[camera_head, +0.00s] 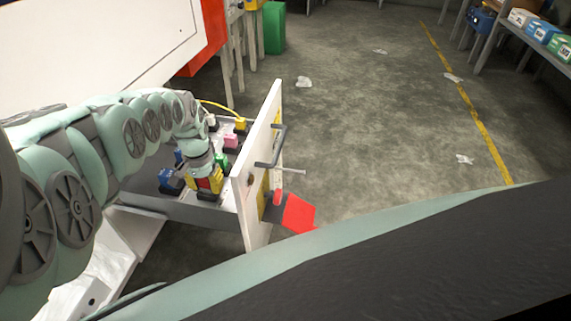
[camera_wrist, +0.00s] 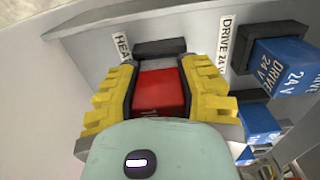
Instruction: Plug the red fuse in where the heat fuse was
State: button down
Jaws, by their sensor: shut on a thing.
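My gripper (camera_wrist: 160,95) is shut on the red fuse (camera_wrist: 160,92), with a yellow ridged finger on each side of it. In the wrist view the fuse and its grey end (camera_wrist: 155,63) lie close to the black socket (camera_wrist: 159,47) beside the partly covered "HEA…" label (camera_wrist: 122,47). I cannot tell whether the fuse is seated in that socket or just short of it. In the head view my gripper (camera_head: 210,182) is low inside the open drawer, close behind its white front panel (camera_head: 262,150). The red fuse is mostly hidden there.
Blue "DRIVE 24 V" fuses (camera_wrist: 284,66) sit close on the right in the wrist view. In the head view, blue (camera_head: 171,180), green (camera_head: 221,163), pink (camera_head: 231,141) and yellow (camera_head: 240,125) fuses surround my gripper. A grey handle (camera_head: 279,146) and red tag (camera_head: 299,213) are on the panel's outside.

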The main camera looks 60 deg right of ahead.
jog(key=shift+f+b, duration=0.4)
jog(key=shift+f, duration=0.1)
jog(key=c, duration=0.6)
grip_release()
jog(key=shift+r, duration=0.1)
jog(key=shift+r, duration=0.7)
jog(key=shift+w+a+r, duration=0.1)
jog(key=shift+w+r, duration=0.05)
jog(key=shift+r, duration=5.15)
jog(key=shift+r, duration=0.1)
